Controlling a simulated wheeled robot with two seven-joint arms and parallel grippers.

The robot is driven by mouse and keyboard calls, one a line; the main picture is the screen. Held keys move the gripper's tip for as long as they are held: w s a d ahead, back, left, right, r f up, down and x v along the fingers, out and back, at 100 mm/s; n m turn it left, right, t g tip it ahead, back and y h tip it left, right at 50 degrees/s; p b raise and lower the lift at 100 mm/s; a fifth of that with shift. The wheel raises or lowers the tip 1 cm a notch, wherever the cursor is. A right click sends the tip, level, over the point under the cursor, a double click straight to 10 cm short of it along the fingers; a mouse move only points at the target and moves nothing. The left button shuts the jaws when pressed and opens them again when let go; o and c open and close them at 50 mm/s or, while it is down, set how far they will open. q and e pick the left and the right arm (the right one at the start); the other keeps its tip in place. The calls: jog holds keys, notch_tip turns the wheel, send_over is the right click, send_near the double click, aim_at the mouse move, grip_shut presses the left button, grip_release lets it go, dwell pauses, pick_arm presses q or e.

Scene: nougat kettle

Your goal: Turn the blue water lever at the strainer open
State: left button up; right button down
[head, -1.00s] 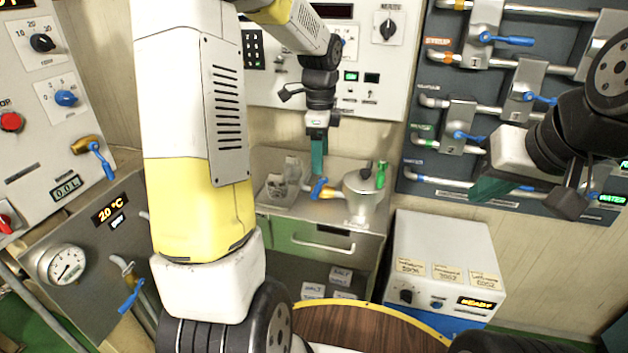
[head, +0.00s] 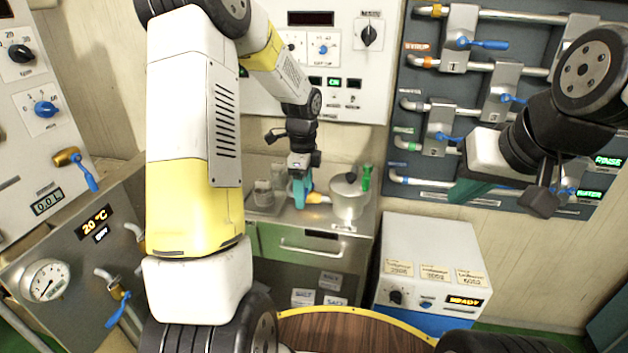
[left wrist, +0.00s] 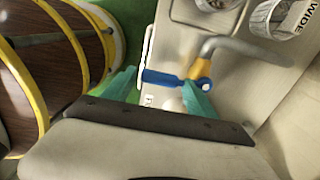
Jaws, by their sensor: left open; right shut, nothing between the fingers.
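The blue water lever (head: 297,192) sits on a brass valve (head: 318,197) on the steel counter, beside a metal pot (head: 348,200) with a dark knob. My left gripper (head: 301,186) is down at the lever with its teal fingers pointing at it. In the left wrist view the blue lever (left wrist: 163,78) lies across the gap between the open fingers (left wrist: 158,84). The brass valve (left wrist: 199,71) and its bent grey pipe (left wrist: 230,46) are at the right finger. Contact is unclear. My right gripper (head: 470,191) is shut and empty, before the dark pipe panel.
Glass jars (head: 263,194) stand left of the valve on the counter (head: 270,228). A green-handled item (head: 366,178) is by the pot. The pipe panel (head: 425,75) carries several other blue levers. A white box (head: 430,245) stands right of the counter.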

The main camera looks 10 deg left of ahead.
pick_arm(q)
jog(key=shift+c, duration=0.3)
grip_shut()
